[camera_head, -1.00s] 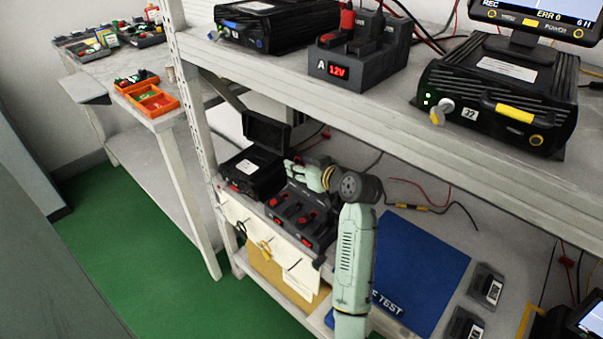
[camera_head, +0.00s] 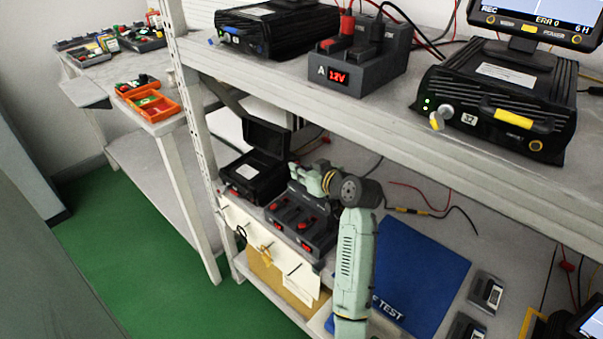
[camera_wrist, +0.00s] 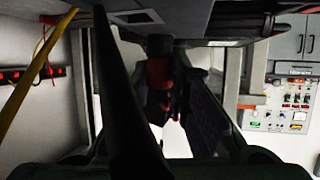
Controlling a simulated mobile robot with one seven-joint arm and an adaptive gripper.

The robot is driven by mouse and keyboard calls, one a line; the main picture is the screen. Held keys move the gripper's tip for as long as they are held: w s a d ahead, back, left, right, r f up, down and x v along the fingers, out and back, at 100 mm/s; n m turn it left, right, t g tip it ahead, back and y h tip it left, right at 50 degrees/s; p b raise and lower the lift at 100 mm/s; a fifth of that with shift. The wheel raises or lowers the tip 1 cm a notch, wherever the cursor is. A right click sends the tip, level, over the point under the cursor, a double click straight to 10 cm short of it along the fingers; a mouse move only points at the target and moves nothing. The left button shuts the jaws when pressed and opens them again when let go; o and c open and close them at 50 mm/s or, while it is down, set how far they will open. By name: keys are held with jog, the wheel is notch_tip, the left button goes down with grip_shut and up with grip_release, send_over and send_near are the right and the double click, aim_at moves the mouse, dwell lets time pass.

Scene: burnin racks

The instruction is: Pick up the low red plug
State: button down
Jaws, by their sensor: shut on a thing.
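My gripper (camera_head: 296,173) is over the back of the dark socket block (camera_head: 290,238) on the lower shelf. In the wrist view a red plug (camera_wrist: 160,74) sits between the dark fingers of my gripper (camera_wrist: 162,95), and they are shut on it. The plug is dim and partly hidden there. I cannot tell whether its lower end is clear of the block. Other red parts (camera_head: 304,228) show on the block's top. In the head view the held plug is hard to make out.
An open black case (camera_head: 252,175) stands left of the block, its lid raised. A blue mat (camera_head: 425,265) lies to the right. The upper shelf (camera_head: 370,108) overhangs, carrying a 12V block (camera_head: 365,72) with a red plug and cables. Loose wires lie behind my arm.

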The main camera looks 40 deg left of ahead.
jog(key=shift+r+p, duration=0.35)
jog(key=shift+r, duration=0.1)
notch_tip(320, 180, up, 3)
jog(key=shift+s+r+p, duration=0.1)
jog(key=shift+r+p, duration=0.1)
jog(key=shift+p, duration=1.05)
jog(key=s+a+p, duration=0.1)
jog(key=s+a, duration=0.1)
jog(key=s, duration=0.5)
jog(key=s+a+p, duration=0.2)
jog(key=s+a, duration=0.1)
jog(key=s, duration=0.5)
jog(key=shift+r+p, duration=0.3)
jog(key=shift+r, duration=0.05)
